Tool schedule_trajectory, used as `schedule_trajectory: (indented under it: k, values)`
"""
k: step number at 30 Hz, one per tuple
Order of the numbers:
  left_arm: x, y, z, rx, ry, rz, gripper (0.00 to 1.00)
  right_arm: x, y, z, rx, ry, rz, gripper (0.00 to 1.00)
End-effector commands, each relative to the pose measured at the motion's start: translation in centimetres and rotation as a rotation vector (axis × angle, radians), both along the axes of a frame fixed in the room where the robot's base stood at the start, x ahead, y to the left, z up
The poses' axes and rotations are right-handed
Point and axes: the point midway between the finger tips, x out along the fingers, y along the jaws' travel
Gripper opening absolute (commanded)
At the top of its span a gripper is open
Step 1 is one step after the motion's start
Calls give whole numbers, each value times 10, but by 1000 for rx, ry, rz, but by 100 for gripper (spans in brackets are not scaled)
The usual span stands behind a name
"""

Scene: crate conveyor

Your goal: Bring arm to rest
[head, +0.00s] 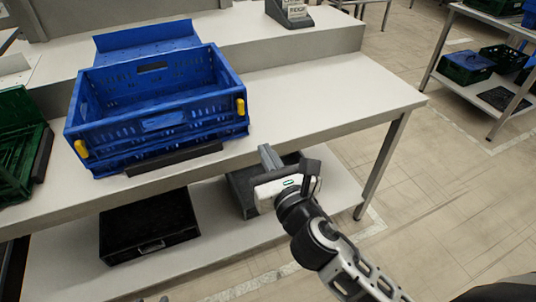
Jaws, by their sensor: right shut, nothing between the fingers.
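My right arm comes in from the lower right. Its gripper (268,158) is shut and empty, in front of the table's front edge and to the right of the blue crate. It touches no crate that I can see. The blue crate (160,123) with yellow latches stands upright on the white table and looks empty. My left gripper is out of the picture.
The white table (330,95) is clear to the right of the crate. A green crate (15,150) is cut off at the left edge. Black crates (150,225) sit on the lower shelf. A shelf rack (460,85) stands at the upper right; the floor between is free.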

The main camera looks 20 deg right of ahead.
Motion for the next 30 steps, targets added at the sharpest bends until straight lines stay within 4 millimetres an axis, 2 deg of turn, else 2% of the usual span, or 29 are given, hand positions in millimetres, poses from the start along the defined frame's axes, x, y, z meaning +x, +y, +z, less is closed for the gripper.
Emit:
schedule_trajectory:
  k: [10, 14, 17, 20, 24, 27, 30]
  values:
    - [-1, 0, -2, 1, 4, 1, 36, 0, 0, -2, 15, 5, 0, 0]
    - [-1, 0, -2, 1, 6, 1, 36, -7, -1, -19, 211, 68, -1, 0]
    - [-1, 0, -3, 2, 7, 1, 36, -20, -2, -46, 565, 172, -22, 0]
    - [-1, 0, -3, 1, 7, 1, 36, -40, -1, -80, 1034, 298, -94, 0]
    - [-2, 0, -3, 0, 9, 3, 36, -72, 1, -121, 1706, 437, -284, 0]
    - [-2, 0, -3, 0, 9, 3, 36, -97, 3, -145, 2151, 489, -469, 0]
    - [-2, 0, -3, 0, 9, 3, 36, -117, 6, -161, 2513, 496, -658, 0]
